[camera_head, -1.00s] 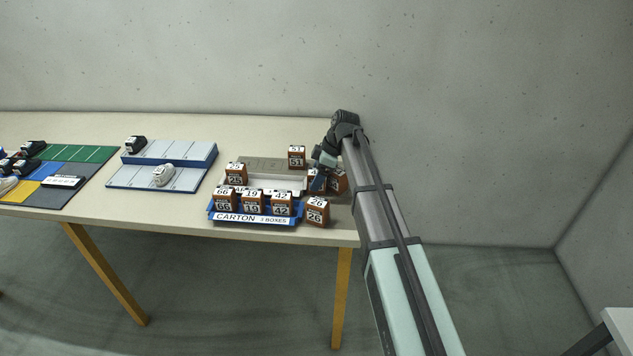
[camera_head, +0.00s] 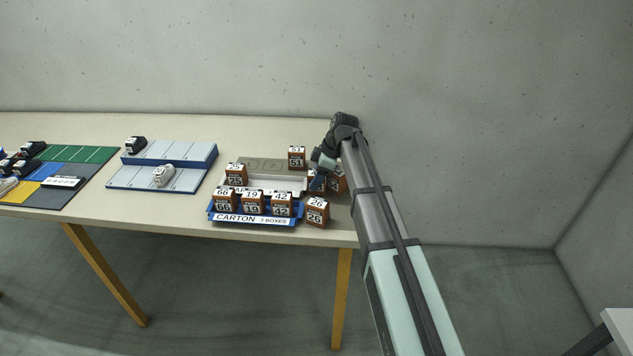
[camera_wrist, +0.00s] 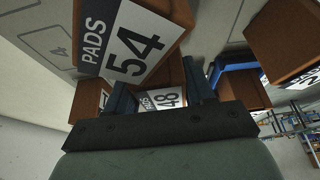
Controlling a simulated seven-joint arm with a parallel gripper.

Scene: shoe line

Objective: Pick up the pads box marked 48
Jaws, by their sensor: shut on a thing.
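The pads box marked 48 (camera_wrist: 163,99) is brown with a white label. In the wrist view it sits between the two dark fingers of my gripper (camera_wrist: 157,82), which is shut on it. The gripper partly hides it. A brown pads box marked 54 (camera_wrist: 135,48) is close by in the wrist view, larger and nearer the camera. In the head view my gripper (camera_head: 318,180) is at the right end of the table, beside a brown box (camera_head: 340,184) largely covered by the arm. I cannot read that box's number there.
A blue carton tray (camera_head: 211,213) holds boxes 66, 19 and 42. Box 26 (camera_head: 317,213) stands right of it, box 25 (camera_head: 236,174) behind it, and box 51 (camera_head: 297,157) farther back. A pale tray (camera_head: 290,182) lies behind the carton.

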